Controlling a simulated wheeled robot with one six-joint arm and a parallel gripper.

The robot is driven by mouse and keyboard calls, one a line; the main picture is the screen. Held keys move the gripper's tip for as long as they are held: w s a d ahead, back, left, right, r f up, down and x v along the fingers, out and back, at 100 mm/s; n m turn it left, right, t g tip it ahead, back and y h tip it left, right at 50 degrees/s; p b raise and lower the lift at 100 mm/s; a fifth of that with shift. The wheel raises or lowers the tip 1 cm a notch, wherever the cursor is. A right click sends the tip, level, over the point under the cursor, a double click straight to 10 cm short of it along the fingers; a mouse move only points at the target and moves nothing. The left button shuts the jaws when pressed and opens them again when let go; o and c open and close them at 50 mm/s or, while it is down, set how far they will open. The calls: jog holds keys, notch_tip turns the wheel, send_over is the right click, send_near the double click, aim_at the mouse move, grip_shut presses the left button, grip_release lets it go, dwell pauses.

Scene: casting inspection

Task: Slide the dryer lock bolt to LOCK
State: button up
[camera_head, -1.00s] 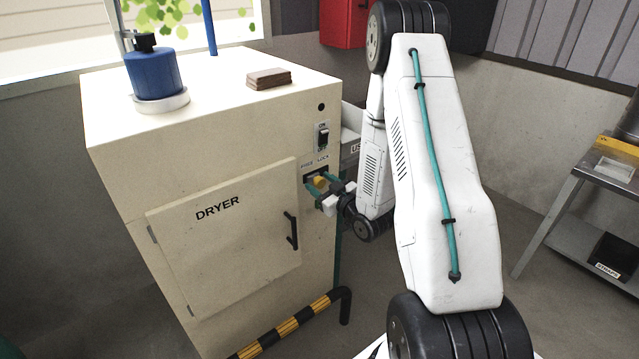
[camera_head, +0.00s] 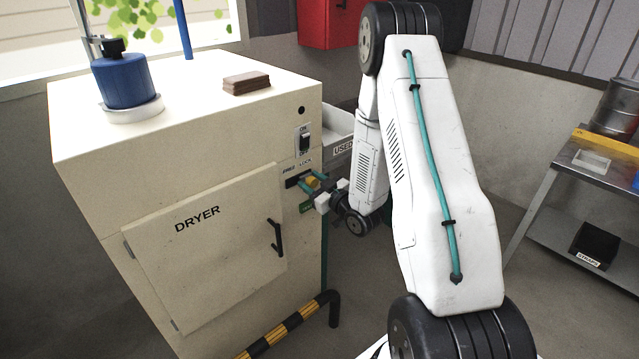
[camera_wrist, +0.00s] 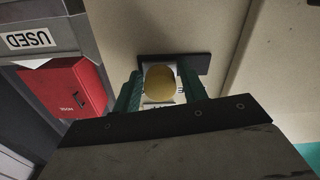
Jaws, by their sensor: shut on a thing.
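The cream dryer (camera_head: 85,200) stands at the left, with its door (camera_head: 205,250) closed. The lock bolt's yellow knob (camera_head: 312,182) sits on the dark slot plate (camera_head: 292,181), below the word LOCK, with the FREE label to its left. My gripper (camera_head: 314,185) is shut on the knob, one green finger on each side. In the wrist view the knob (camera_wrist: 160,82) is between the fingers, at the left end of the dark plate (camera_wrist: 197,63). The plate's part behind the knob is hidden.
An ON/OFF switch (camera_head: 304,138) is above the bolt. A grey USED bin (camera_head: 340,135) stands behind the dryer. A striped rail (camera_head: 285,332) runs low in front. A metal table (camera_head: 585,165) is at right.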

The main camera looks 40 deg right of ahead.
jog(key=shift+d, duration=0.15)
jog(key=o, duration=1.1)
jog(key=shift+d, duration=0.1)
jog(key=s, duration=0.7)
jog(key=shift+s+d, duration=0.3)
jog(key=shift+s, duration=0.05)
